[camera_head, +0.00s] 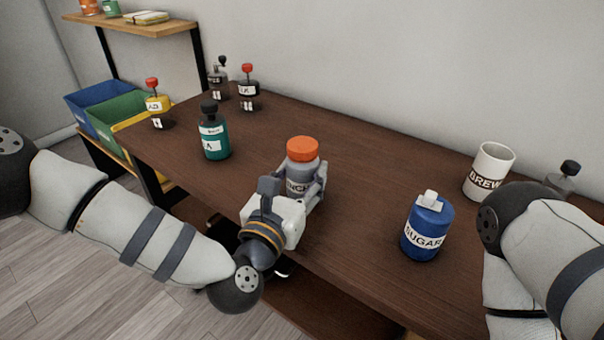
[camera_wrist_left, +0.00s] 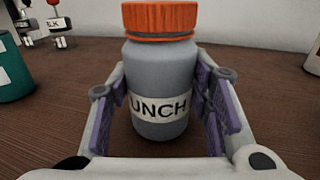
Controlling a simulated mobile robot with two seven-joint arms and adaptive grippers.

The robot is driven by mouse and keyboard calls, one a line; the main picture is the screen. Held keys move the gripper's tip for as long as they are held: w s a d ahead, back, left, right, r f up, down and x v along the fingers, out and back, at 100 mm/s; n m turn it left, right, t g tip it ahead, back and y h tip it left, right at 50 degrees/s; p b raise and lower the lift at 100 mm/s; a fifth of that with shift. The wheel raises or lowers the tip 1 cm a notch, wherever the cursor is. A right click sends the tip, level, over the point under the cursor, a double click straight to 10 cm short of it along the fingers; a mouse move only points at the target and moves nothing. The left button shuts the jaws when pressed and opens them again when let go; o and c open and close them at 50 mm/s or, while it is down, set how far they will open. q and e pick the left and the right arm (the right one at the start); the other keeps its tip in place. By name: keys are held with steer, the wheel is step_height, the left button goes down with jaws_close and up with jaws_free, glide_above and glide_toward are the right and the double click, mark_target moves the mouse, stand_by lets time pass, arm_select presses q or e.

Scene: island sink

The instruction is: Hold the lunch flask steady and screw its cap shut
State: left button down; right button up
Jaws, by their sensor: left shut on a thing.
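The lunch flask (camera_head: 300,176) stands upright on the dark wooden table, grey with a white label reading part of "LUNCH". Its orange cap (camera_head: 303,149) sits on top; I cannot tell how tightly. My left gripper (camera_head: 308,190) is shut on the flask body from the near side. In the left wrist view the flask (camera_wrist_left: 158,75) stands between the two finger pads, with the orange cap (camera_wrist_left: 159,20) above them. My right arm comes in at the right edge of the head view, but its gripper is not in view.
A blue sugar canister (camera_head: 427,232) and a white BREW mug (camera_head: 489,172) stand to the right. A teal bottle (camera_head: 214,140) stands to the left, with several small jars behind it. Blue (camera_head: 98,101) and green bins stand beyond the table's left end. Table around the flask is clear.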

arm_select(q)
steer(key=shift+f, duration=0.2)
steer(key=c, duration=0.8)
jaws_free()
steer(key=shift+c, duration=0.2)
steer(key=shift+r, duration=0.1)
steer(key=shift+r, duration=0.35)
steer(key=v, duration=1.2)
steer(key=shift+f, duration=0.25)
